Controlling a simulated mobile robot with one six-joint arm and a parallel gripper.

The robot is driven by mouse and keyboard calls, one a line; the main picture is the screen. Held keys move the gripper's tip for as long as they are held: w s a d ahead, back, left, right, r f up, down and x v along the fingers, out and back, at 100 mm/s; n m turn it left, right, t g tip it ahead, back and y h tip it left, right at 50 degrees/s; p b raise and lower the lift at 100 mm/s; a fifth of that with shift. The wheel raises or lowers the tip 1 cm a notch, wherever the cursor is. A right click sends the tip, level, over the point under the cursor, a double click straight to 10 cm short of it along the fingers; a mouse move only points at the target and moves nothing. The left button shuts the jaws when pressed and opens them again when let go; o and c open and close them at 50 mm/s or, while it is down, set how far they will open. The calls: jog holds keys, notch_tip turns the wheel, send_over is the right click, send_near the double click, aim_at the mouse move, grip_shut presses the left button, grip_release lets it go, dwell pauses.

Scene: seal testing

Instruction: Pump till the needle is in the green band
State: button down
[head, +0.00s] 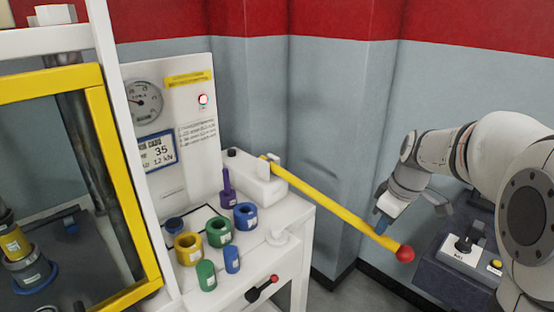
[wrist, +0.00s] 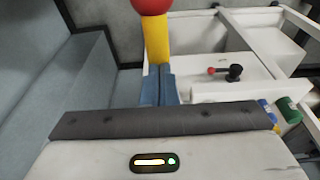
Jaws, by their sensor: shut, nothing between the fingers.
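The pump's yellow lever (head: 318,198) slopes down to the right from the white pump block (head: 256,182) and ends in a red ball (head: 404,254). My gripper (head: 382,224) is at the lever's outer part, close to the ball. In the wrist view its blue fingers (wrist: 158,85) are shut together, with the lever (wrist: 157,42) and the red ball (wrist: 150,5) showing just beyond them. I cannot tell whether they touch the lever. The round gauge (head: 143,101) is on the white panel; its needle and any green band are too small to read.
A digital display (head: 157,151) reads about 35 and 12 kN. A red lamp (head: 203,100) is lit. Coloured rings and plugs, among them a yellow ring (head: 188,248), stand on the white bench. A small red-knobbed handle (head: 262,288) is on its front. A yellow-framed guard (head: 120,180) stands left.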

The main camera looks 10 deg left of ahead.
notch_tip(320, 180, down, 2)
jog(key=shift+b, duration=0.5)
jog(key=shift+r, duration=0.1)
